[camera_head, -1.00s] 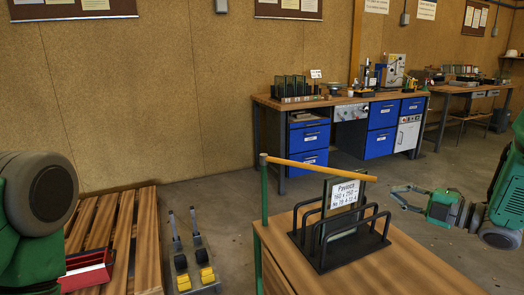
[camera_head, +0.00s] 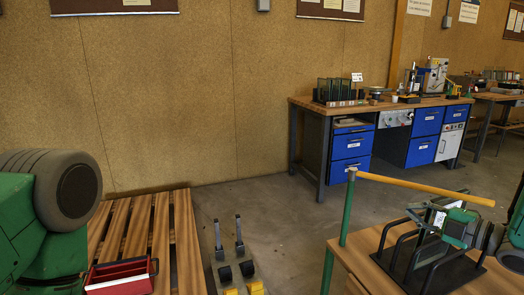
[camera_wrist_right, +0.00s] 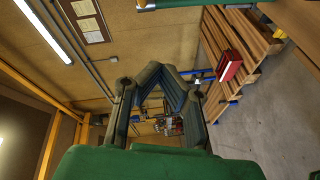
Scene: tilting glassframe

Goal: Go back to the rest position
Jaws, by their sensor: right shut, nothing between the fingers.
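My right gripper (camera_head: 424,222) is at the right of the head view, in front of the black wire rack (camera_head: 384,248) on the near wooden table (camera_head: 350,262). It hides part of the rack and most of the white labelled panel (camera_head: 439,217) standing in it; I cannot tell whether it touches them. In the right wrist view the two fingers (camera_wrist_right: 165,72) come together at their tips with nothing between them. My left gripper is out of view; only part of my left arm shows at the left edge.
A green post with a yellow wooden bar (camera_head: 420,188) rises at the near table's corner. A slatted pallet (camera_head: 150,228) with a red tray (camera_head: 120,277) lies at the lower left. A workbench (camera_head: 313,107) with blue drawers stands behind.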

